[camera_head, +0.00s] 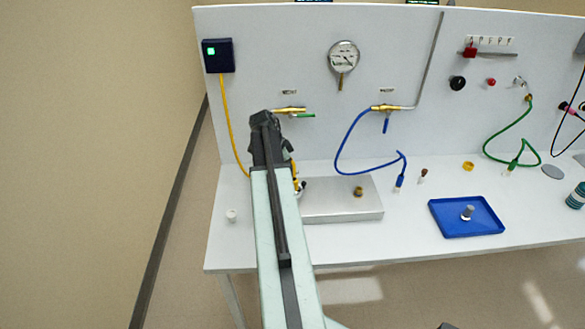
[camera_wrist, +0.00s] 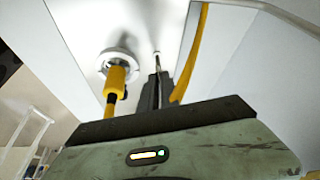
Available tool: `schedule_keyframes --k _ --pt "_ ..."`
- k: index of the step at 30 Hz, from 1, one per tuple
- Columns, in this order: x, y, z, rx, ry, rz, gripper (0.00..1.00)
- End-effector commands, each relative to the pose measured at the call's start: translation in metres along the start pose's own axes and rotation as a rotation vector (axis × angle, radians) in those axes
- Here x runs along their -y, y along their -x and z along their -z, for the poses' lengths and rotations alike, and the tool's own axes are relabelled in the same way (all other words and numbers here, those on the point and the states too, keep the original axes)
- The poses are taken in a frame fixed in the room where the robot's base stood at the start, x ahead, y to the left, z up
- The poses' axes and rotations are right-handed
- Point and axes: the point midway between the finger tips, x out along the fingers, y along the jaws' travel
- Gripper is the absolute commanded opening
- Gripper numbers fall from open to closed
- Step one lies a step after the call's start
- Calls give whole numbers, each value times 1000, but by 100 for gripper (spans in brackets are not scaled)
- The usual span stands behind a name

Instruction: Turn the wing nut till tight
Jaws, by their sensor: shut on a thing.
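My gripper (camera_wrist: 157,78) shows in the wrist view as dark, close-set fingers pointing away from the camera. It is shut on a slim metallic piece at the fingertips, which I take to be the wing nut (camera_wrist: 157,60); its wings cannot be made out. Beside it, to the left, a yellow connector (camera_wrist: 117,76) sits at a round silver flange (camera_wrist: 122,58). In the head view my arm hides the gripper and most of the work spot, at the left end of the flat metal box (camera_head: 335,208). How tight the nut is cannot be seen.
A yellow hose (camera_wrist: 193,55) runs close to the right of the fingers. A brass fitting (camera_head: 359,191) stands on the metal box. A blue hose (camera_head: 340,151), a blue tray (camera_head: 458,222) and a small white piece (camera_head: 231,215) are on the bench. The bench front is clear.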

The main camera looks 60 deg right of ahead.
Motion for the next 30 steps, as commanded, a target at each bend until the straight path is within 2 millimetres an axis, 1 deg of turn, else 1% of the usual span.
schedule_keyframes --k 1,6,12,18,30 --pt "4 0 -1 3 -31 -8 0" --pt "5 0 -1 4 -136 -52 0" --pt "5 0 -1 4 -220 -87 0" --pt "4 -1 -1 4 -262 -106 0" --pt "3 -1 0 4 -275 -111 0"
